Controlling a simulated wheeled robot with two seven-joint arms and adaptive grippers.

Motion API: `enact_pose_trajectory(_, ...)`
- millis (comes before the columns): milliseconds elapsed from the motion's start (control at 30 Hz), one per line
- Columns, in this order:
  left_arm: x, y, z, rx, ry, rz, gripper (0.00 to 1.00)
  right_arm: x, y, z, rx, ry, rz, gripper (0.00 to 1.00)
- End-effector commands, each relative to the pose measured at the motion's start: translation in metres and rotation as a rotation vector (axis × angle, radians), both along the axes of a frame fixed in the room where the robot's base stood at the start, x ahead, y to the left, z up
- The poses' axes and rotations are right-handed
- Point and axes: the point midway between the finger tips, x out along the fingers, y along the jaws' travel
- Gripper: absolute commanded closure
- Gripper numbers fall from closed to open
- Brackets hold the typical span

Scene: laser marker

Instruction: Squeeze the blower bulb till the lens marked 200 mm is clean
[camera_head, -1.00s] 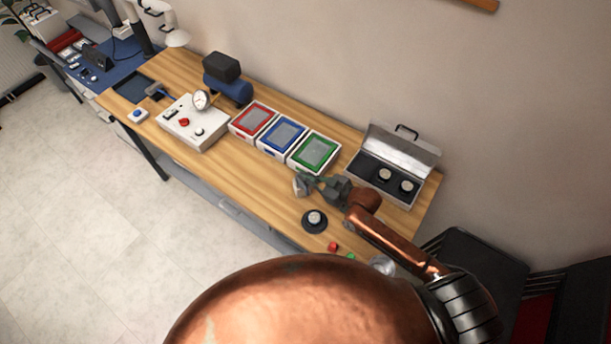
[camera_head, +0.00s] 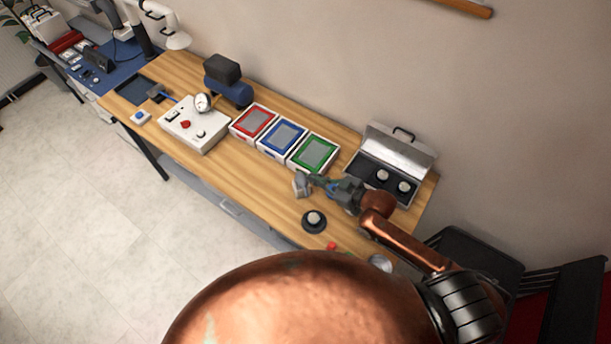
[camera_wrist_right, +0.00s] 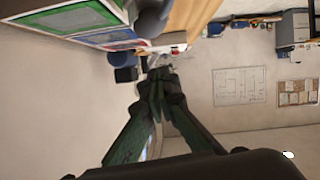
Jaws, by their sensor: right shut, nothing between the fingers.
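My right gripper (camera_head: 318,182) is over the right part of the bench, in front of the green-framed tray, with its fingers shut and empty. Its closed fingertips also show in the right wrist view (camera_wrist_right: 160,78). A small grey object (camera_head: 300,186) stands at the fingertips; I cannot tell whether it is the blower bulb or whether they touch it. A pale-topped lens on a round black base (camera_head: 314,220) sits nearer the front edge. Two more round lens pieces (camera_head: 383,175) (camera_head: 404,187) lie in the open case. No 200 mm marking is readable. My left gripper is out of view.
The open silver case (camera_head: 408,150) stands behind my right arm. Red (camera_head: 239,125), blue (camera_head: 268,150) and green (camera_head: 296,164) trays line the bench's back. A white box with a gauge (camera_head: 192,133) is farther left. A red piece (camera_head: 331,246) and silver disc (camera_head: 381,263) lie at the front.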

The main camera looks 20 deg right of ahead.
Motion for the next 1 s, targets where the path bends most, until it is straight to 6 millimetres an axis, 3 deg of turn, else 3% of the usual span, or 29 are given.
enact_pose_trajectory(100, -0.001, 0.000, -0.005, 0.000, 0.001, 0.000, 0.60, -0.016, -0.011, 0.006, -0.002, 0.000, 0.001, 1.00)
enact_pose_trajectory(300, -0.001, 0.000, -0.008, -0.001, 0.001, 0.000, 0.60, -0.030, -0.021, 0.014, -0.002, -0.001, 0.000, 1.00)
enact_pose_trajectory(1000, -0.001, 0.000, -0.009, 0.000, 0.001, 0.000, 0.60, -0.031, -0.022, 0.016, 0.000, -0.002, 0.000, 1.00)
